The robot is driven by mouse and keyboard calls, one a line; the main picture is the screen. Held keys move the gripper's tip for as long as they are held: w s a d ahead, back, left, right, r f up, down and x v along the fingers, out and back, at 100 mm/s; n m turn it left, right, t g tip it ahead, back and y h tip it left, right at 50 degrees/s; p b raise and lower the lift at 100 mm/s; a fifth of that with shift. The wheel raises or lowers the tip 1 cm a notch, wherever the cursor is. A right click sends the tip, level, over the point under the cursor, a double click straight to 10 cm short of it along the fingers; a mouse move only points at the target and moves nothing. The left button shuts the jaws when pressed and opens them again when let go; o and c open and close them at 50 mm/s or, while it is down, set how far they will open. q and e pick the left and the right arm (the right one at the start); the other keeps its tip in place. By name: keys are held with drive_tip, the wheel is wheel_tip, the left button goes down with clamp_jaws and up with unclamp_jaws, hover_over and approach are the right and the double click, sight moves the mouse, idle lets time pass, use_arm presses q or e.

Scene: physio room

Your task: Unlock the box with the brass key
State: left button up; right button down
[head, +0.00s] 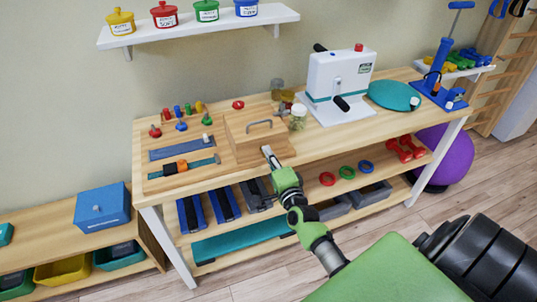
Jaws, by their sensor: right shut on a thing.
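The wooden box (239,151) with a grey handle on top stands on the middle of the wooden bench top (190,190). My right gripper (267,151) is at the front right of the box, its fingers pointing at the box's front. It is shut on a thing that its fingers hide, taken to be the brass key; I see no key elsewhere. I cannot tell whether the fingers touch the box, and the lock does not show. My left gripper is not in view.
Left of the box lie a board with an orange and teal strap (176,167) and several coloured pegs. A small jar (298,117) stands close behind the gripper. A white machine (337,83) stands to the right. A shelf with pots (205,20) hangs above.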

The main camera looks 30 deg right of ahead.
drive_tip(key=c, duration=2.3)
unclamp_jaws()
drive_tip(key=v, duration=1.2)
drive_tip(key=shift+d+f, duration=0.1)
drive_tip(key=s+a+f+n+g+y, duration=0.1)
drive_tip(key=s+a+f+n+g, duration=0.15)
drive_tip(key=f, duration=0.75)
drive_tip(key=s+a+f+n+g+y, duration=0.2)
drive_tip(key=s+a+f+n, duration=0.2)
drive_tip(key=f, duration=0.6)
drive_tip(key=s+a+f+n+g+y, duration=0.1)
drive_tip(key=s+a+f+n+g, duration=0.25)
drive_tip(key=f, duration=0.65)
drive_tip(key=s+f+n+g, duration=0.2)
drive_tip(key=s+f+n, duration=0.2)
drive_tip(key=s, duration=0.6)
drive_tip(key=s+a+f+n+g, duration=0.1)
drive_tip(key=s+f+n+g, duration=0.2)
drive_tip(key=s+f, duration=0.5)
drive_tip(key=s+a+f+n+g, duration=0.1)
drive_tip(key=s+f+n+g, duration=0.2)
drive_tip(key=s+f, duration=0.4)
drive_tip(key=s+n, duration=0.1)
drive_tip(key=s, duration=0.5)
drive_tip(key=shift+n, duration=0.4)
